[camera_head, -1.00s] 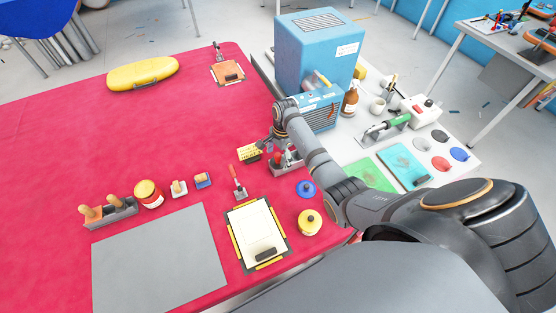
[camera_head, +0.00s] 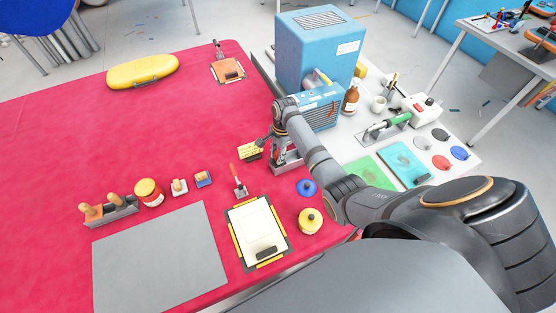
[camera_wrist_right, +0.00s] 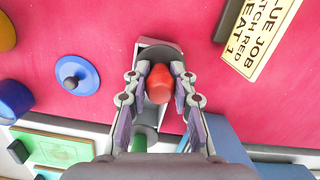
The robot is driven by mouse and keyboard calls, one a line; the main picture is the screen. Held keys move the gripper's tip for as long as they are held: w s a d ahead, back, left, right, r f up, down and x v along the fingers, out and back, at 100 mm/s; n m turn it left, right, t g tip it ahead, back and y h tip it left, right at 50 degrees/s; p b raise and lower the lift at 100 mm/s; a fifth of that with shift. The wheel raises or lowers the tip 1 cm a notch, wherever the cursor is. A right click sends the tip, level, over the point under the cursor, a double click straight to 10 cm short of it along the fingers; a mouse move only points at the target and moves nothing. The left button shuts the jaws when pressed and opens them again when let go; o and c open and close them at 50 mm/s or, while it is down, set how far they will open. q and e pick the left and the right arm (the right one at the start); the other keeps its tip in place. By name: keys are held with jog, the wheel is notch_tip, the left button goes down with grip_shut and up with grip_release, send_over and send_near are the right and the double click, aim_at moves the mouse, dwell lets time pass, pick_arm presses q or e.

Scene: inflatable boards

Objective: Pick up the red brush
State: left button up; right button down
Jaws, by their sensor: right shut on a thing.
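The red brush (camera_wrist_right: 159,84) shows in the right wrist view as a rounded red handle end between my right gripper's fingers. My right gripper (camera_wrist_right: 160,92) is shut on it from both sides. In the head view my right gripper (camera_head: 276,150) is at the grey holder (camera_head: 288,167) near the right edge of the red table. The holder (camera_wrist_right: 158,47) also shows around and below the handle in the wrist view. The brush's lower part is hidden by the gripper and holder. My left gripper is not in view.
A red-handled scraper (camera_head: 237,183), a clipboard (camera_head: 257,232) and a blue lid (camera_head: 306,188) lie nearer. A large blue box (camera_head: 318,55) stands behind.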

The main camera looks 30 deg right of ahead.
jog(key=shift+s+f, duration=0.3)
jog(key=shift+s, duration=0.35)
jog(key=shift+r, duration=0.1)
jog(key=shift+w+r+b, duration=0.15)
jog(key=shift+r+b, duration=0.2)
jog(key=r, duration=0.2)
jog(key=shift+d+r, duration=0.2)
jog(key=shift+r, duration=0.15)
jog(key=s+r+p, duration=0.1)
jog(key=s+r, duration=0.8)
jog(key=s, duration=0.4)
jog(key=shift+s+d+r, duration=0.25)
jog(key=shift+d+r, duration=0.05)
jog(key=shift+d, duration=0.05)
